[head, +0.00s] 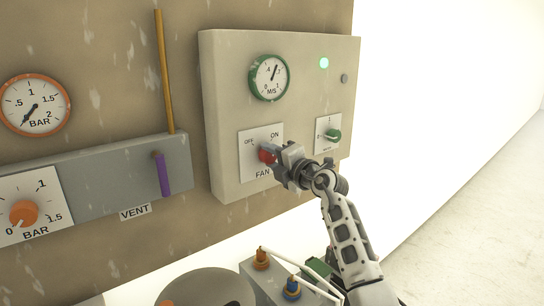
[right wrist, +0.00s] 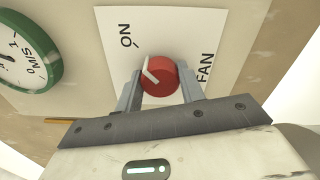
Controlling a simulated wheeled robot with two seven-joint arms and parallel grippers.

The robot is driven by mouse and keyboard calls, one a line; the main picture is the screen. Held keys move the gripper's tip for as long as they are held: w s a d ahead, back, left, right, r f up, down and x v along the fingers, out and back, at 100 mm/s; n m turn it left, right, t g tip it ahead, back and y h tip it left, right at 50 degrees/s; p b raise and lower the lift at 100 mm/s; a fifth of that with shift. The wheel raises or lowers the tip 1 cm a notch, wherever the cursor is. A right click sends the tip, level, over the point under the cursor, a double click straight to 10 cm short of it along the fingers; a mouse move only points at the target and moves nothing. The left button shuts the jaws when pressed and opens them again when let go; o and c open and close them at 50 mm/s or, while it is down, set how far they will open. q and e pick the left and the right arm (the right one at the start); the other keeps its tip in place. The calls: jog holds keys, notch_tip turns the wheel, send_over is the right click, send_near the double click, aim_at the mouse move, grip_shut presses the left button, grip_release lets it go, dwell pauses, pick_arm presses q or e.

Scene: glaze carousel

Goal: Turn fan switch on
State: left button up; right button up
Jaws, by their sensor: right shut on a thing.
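The fan switch is a red round knob (head: 266,155) on a white plate (head: 247,163) marked OFF, ON and FAN. My right gripper (head: 275,155) is at the knob, its fingers around it. In the right wrist view the red knob (right wrist: 160,80) sits between the two fingers of the gripper (right wrist: 158,92), which is shut on it. A white pointer on the knob faces the ON side of the plate there; its exact angle against the ON tick is hard to tell. The OFF label is out of that view. My left gripper is not in view.
On the same beige panel (head: 226,100) are a green-rimmed M/S gauge (head: 269,78), a lit green lamp (head: 324,63) and a green knob (head: 332,135) just right of my gripper. A purple lever (head: 162,175) and an orange knob (head: 24,214) are farther left.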

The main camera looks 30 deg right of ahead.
jog(key=o, duration=1)
jog(key=shift+c, duration=0.2)
jog(key=shift+s, duration=0.1)
jog(key=s+d+b, duration=0.1)
jog(key=s, duration=1.4)
jog(key=shift+s+d+b, duration=0.15)
jog(key=shift+s+b, duration=0.2)
jog(key=shift+s, duration=0.05)
